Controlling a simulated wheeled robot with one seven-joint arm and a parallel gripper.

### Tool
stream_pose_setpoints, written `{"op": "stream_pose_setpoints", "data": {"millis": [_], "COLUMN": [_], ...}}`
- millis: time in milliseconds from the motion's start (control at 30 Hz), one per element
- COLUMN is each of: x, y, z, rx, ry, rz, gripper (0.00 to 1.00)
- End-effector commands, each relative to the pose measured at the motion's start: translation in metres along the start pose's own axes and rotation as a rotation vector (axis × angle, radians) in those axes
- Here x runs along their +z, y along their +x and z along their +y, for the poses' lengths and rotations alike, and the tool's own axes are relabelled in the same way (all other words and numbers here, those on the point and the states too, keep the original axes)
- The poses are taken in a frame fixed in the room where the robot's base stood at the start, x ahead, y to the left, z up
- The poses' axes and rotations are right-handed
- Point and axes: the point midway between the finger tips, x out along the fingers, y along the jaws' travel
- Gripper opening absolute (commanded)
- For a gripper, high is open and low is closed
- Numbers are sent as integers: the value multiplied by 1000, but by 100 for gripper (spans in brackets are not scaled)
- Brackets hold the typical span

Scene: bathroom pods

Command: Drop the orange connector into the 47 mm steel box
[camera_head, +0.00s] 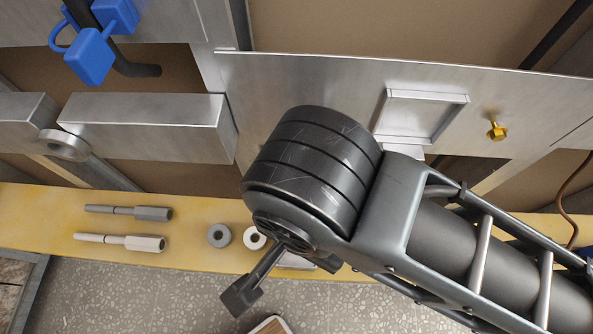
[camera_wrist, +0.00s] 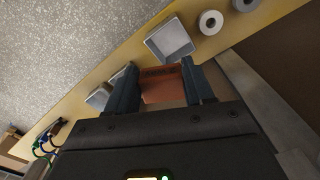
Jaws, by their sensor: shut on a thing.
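My gripper (camera_wrist: 160,72) is shut on the orange connector (camera_wrist: 163,88), which sits between its two fingers in the wrist view. An open, square grey steel box (camera_wrist: 169,42) stands on the yellow shelf just beyond the fingertips. Two smaller grey boxes (camera_wrist: 98,97) (camera_wrist: 120,77) lie to its left, one partly behind the left finger. I cannot tell from the picture which box is 47 mm. In the head view my arm hides the connector and most of the boxes. Only a light grey edge of a box (camera_head: 296,261) shows beside the gripper.
The yellow shelf (camera_head: 195,212) carries two ring-shaped pieces (camera_head: 219,236) (camera_head: 255,237) and two grey rods (camera_head: 128,212) (camera_head: 119,242). Steel panels stand behind it, one with a brass knob (camera_head: 496,130). Blue fittings (camera_head: 89,56) hang at upper left. Bundled cables (camera_wrist: 46,140) show at lower left in the wrist view.

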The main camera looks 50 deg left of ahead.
Motion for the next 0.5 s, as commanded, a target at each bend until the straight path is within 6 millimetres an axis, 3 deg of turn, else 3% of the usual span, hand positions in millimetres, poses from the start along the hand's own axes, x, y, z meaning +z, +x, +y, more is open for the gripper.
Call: {"op": "stream_pose_setpoints", "data": {"millis": [300, 500], "x": [0, 0], "y": [41, 49], "z": [1, 0], "rx": [1, 0], "ry": [-1, 0], "rz": [1, 1], "gripper": [23, 23]}}
